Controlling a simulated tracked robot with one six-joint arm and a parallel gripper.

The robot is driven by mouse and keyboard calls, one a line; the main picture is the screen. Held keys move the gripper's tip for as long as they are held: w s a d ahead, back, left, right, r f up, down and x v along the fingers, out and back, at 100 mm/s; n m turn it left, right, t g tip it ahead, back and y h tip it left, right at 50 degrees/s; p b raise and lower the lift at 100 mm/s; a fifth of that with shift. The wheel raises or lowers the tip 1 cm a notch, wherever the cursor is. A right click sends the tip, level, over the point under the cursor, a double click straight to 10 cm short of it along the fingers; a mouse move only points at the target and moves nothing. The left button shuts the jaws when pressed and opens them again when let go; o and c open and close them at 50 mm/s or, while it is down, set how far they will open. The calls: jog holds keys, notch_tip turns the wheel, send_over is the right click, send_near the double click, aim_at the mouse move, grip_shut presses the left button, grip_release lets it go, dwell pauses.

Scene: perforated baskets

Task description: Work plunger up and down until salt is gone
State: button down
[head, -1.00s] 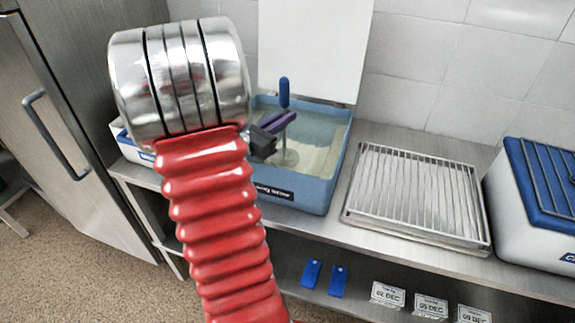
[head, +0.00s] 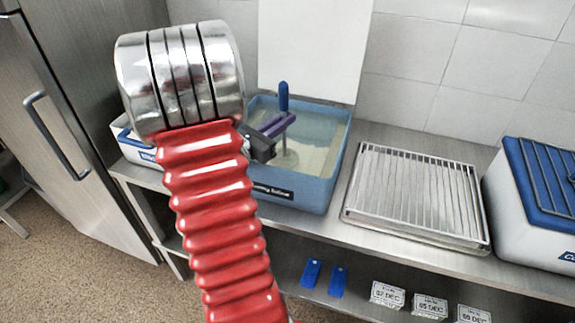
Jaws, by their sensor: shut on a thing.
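A blue tub (head: 345,150) with a dark label on its front stands on the steel counter and holds cloudy, pale liquid (head: 318,130). A cream-coloured area shows low in the tub; I cannot tell how much of it is undissolved salt. The plunger (head: 284,97) stands nearly upright in the tub, with a blue grip on top and a pale round foot low in the liquid. My gripper (head: 280,125), with purple fingers, is shut on the plunger below its blue grip. My red, ribbed arm hides the tub's left part.
A white panel (head: 310,45) stands behind the tub. A slatted metal rack (head: 415,195) lies to its right, then a white box with a blue lid (head: 545,190). A white container (head: 130,140) is at left, partly hidden. Blue tags and date cards (head: 430,305) are below the counter.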

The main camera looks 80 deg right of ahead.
notch_tip(320, 180, down, 2)
jog(key=shift+s+a+f, duration=0.1)
jog(key=shift+s+f, duration=0.05)
jog(key=shift+f, duration=0.05)
jog(key=shift+d+r, duration=0.2)
jog(key=shift+r, duration=1.45)
